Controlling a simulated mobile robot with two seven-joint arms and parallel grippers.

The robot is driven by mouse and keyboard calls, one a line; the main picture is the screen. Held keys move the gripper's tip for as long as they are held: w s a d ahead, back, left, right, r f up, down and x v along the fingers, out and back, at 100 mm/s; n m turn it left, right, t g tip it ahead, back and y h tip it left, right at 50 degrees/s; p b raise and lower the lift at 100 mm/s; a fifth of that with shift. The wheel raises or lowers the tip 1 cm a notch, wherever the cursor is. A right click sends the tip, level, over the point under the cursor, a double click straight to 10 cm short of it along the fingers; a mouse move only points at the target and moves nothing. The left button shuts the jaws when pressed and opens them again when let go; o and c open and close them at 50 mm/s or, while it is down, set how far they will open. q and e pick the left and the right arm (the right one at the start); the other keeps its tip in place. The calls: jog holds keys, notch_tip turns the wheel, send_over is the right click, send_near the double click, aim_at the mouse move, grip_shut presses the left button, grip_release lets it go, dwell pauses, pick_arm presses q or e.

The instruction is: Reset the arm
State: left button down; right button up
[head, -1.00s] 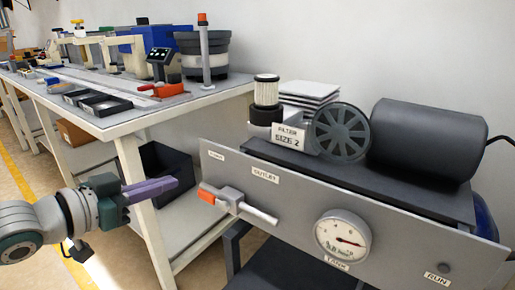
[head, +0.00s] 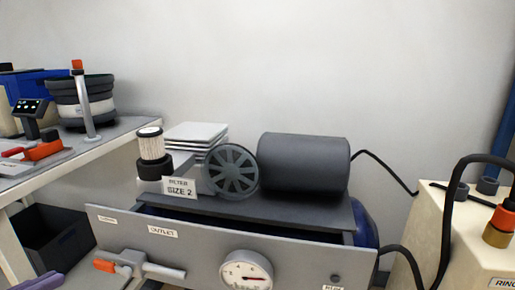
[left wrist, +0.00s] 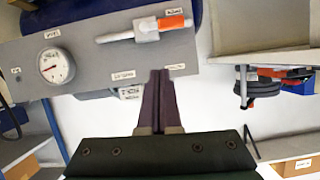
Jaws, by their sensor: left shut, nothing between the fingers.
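My left gripper (head: 38,281) shows only as purple fingertips at the lower left edge of the head view. In the left wrist view its two dark purple fingers (left wrist: 159,101) are together and empty. Ahead of them is the grey compressor panel (head: 205,258), which appears upside down in the wrist view (left wrist: 100,50). The outlet valve with an orange-tipped handle (head: 105,266) is on the panel, right of the fingertips in the head view. The fingers look apart from the valve. My right gripper is not in view.
The compressor has a black motor (head: 303,164), a spoked wheel (head: 231,171), a filter (head: 151,143) and a pressure gauge (head: 246,271). A workbench (head: 90,152) with a bowl feeder (head: 82,102) stands left, a black bin (head: 50,238) below. A cream machine (head: 455,240) with black hoses stands right.

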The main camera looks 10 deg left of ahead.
pick_arm(q)
jog(key=s+d+r+g+p, duration=0.5)
jog(key=d+r+p, duration=0.6)
jog(key=p, duration=0.1)
jog(key=s+d+r+g+p, duration=0.3)
jog(key=s+r+p, duration=0.3)
jog(key=r, duration=0.3)
jog(key=s+d+r+g+p, duration=0.2)
jog(key=s+r+p, duration=0.45)
jog(key=r, duration=0.25)
notch_tip(320, 180, up, 36)
jog(key=w+p, duration=0.1)
jog(key=p, duration=3.5)
jog(key=shift+y, duration=0.4)
jog(key=shift+a, duration=0.1)
